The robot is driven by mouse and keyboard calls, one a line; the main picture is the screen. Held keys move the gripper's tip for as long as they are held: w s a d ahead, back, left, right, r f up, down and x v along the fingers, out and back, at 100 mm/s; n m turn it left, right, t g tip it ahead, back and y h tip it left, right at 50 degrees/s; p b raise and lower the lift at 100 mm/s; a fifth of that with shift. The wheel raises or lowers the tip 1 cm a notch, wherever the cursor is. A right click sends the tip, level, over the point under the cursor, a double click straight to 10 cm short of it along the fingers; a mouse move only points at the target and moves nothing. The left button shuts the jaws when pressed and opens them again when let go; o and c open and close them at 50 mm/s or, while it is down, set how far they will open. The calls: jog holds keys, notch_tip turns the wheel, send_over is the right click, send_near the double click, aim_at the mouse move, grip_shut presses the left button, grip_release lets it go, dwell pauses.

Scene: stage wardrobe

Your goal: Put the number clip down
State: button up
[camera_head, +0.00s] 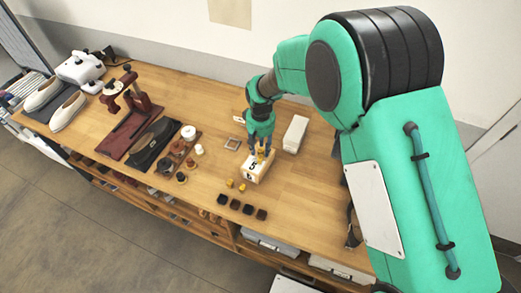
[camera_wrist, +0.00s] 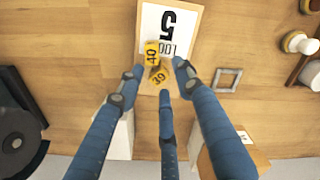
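Two yellow number clips show just beyond my fingertips in the wrist view, one marked 39 (camera_wrist: 158,76) and one marked 40 (camera_wrist: 152,52). They overlap the near edge of a wooden holder with a white card (camera_wrist: 170,20) reading "LOOK 5". In the head view the yellow clips (camera_head: 262,153) are at the top of this holder (camera_head: 254,168). My gripper (camera_wrist: 158,78) has blue fingers spread around the 39 clip, with gaps visible on both sides. In the head view my gripper (camera_head: 261,143) is just above the holder. Contact with the clips cannot be told.
A square frame (camera_head: 233,144) is left of my gripper. A white box (camera_head: 295,134) stands right. Free wood lies right of the holder.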

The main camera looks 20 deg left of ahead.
aim_at(262, 150)
notch_tip(262, 150, up, 10)
jog(key=shift+p, duration=0.3)
jog(key=shift+r, duration=0.1)
dwell(0.6)
dwell(0.3)
jog(key=s+d+r+m+t+y, duration=0.1)
jog(key=s+d+r+m, duration=0.1)
jog(key=d+r, duration=1.1)
jog(key=s+d+r+m+t, duration=0.2)
jog(key=d+r, duration=0.8)
jog(key=d, duration=0.4)
jog(key=s+d+r+m+t, duration=0.1)
jog(key=s+d+r+m, duration=0.1)
jog(key=s+d, duration=0.7)
jog(key=s+d+r+m+t+h, duration=0.1)
jog(key=s+d+r+m, duration=0.2)
jog(key=s+d, duration=0.6)
jog(key=shift+s+d+t, duration=0.35)
jog(key=shift+s+t, duration=0.05)
jog(key=shift+s, duration=0.65)
